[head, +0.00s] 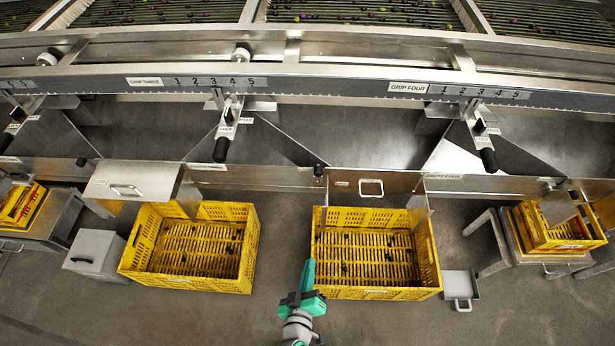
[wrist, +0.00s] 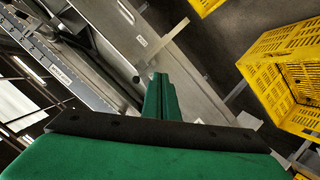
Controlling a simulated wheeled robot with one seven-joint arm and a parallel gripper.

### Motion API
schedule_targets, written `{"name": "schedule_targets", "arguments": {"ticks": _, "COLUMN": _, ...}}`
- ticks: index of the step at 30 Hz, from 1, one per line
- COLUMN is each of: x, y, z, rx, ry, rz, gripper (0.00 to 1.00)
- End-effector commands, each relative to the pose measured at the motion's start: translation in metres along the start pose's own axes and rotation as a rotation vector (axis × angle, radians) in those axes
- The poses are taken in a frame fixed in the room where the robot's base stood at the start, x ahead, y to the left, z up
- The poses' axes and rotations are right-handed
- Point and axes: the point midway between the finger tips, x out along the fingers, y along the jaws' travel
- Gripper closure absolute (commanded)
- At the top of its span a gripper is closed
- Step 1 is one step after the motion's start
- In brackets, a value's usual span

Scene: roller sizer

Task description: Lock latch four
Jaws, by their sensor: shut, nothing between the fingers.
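The lever (head: 475,128) under the label "GRIP FOUR" (head: 407,88) stands at the right of the head view, with a black-tipped handle (head: 488,160). A small black latch (head: 480,127) sits beside a plate marked "LOCK" on it. I cannot tell whether the latch is locked. My gripper (head: 308,272) is low in the middle of the head view, in front of the yellow crates and well apart from the lever. In the wrist view its green fingers (wrist: 160,92) are closed together and empty. The latch cannot be made out in the wrist view.
A similar lever (head: 225,130) hangs under "GRIP THREE" (head: 145,82). Yellow crates (head: 255,215) (head: 428,290) with dark fruit stand below the steel chutes. A handled flap (head: 370,187) projects above the right crate. A stand (head: 490,262) is at the right. Some floor around my gripper is clear.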

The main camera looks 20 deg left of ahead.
Motion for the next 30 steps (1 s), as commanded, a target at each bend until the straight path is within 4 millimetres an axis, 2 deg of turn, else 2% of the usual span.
{"name": "schedule_targets", "arguments": {"ticks": 1, "x": 0.022, "y": -0.004, "z": -0.01, "rx": -0.064, "ry": 0.009, "rz": 0.01, "gripper": 1.0}}
{"name": "schedule_targets", "arguments": {"ticks": 6, "x": 0.083, "y": -0.009, "z": -0.045, "rx": -0.272, "ry": 0.019, "rz": 0.082, "gripper": 1.0}}
{"name": "schedule_targets", "arguments": {"ticks": 12, "x": 0.134, "y": -0.007, "z": -0.105, "rx": -0.462, "ry": 0.044, "rz": 0.207, "gripper": 1.0}}
{"name": "schedule_targets", "arguments": {"ticks": 15, "x": 0.147, "y": -0.005, "z": -0.132, "rx": -0.52, "ry": 0.057, "rz": 0.261, "gripper": 1.0}}
{"name": "schedule_targets", "arguments": {"ticks": 19, "x": 0.155, "y": -0.003, "z": -0.152, "rx": -0.561, "ry": 0.065, "rz": 0.306, "gripper": 1.0}}
{"name": "schedule_targets", "arguments": {"ticks": 22, "x": 0.157, "y": -0.003, "z": -0.159, "rx": -0.573, "ry": 0.068, "rz": 0.32, "gripper": 1.0}}
{"name": "schedule_targets", "arguments": {"ticks": 30, "x": 0.157, "y": -0.002, "z": -0.159, "rx": -0.574, "ry": 0.068, "rz": 0.322, "gripper": 1.0}}
